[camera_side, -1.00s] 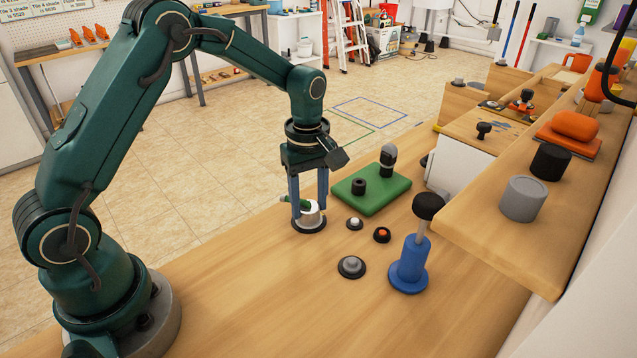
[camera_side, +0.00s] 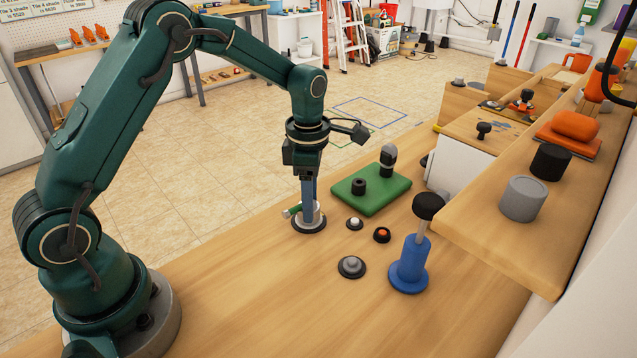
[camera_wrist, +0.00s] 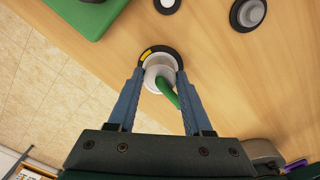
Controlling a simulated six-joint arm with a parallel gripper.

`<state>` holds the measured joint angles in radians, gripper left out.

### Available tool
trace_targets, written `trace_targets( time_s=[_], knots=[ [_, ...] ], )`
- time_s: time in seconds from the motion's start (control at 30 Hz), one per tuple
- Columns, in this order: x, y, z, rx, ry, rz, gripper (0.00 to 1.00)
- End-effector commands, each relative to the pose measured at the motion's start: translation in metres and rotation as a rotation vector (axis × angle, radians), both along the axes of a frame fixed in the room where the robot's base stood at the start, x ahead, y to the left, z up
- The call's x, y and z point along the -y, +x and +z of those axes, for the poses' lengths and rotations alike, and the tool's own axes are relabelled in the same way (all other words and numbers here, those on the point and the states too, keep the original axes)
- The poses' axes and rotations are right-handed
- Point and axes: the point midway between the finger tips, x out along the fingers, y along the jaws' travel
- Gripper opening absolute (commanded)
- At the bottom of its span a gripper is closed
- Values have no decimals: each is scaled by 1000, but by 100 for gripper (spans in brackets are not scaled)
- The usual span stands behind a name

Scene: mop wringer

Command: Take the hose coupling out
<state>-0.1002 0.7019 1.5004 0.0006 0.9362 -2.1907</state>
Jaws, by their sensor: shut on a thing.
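The hose coupling looks like a pale grey-white cylinder (camera_wrist: 159,73) with a green stub (camera_wrist: 167,91) sticking out of its side. It sits in a round black base (camera_side: 309,228) on the wooden bench, and the black ring also shows around it in the wrist view, with a small yellow mark at the ring's edge. My gripper (camera_side: 309,215) points straight down over it. In the wrist view its two blue fingers are shut on the coupling from both sides. In the side view the fingers hide much of the coupling, and the green stub points left.
A green mat (camera_side: 371,192) with a black ring and an upright dark-and-grey piece lies behind to the right. Small round bases stand nearby (camera_side: 352,266), and a blue post with a black knob (camera_side: 409,262) stands right. A raised wooden shelf (camera_side: 500,220) borders the right. Front bench is clear.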

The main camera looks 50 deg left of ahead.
Motion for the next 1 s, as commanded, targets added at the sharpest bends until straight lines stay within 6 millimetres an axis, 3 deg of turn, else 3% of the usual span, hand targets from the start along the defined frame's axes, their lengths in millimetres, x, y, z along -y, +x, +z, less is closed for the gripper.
trace_targets(
  time_s=[0.1, 0.47, 1.0],
  knots=[
    [0, 0, -1, -1, 0, 93, 0],
    [0, 0, 1, -2, -1, 99, 0],
    [0, 0, 26, 0, 0, 98, 0]
  ],
)
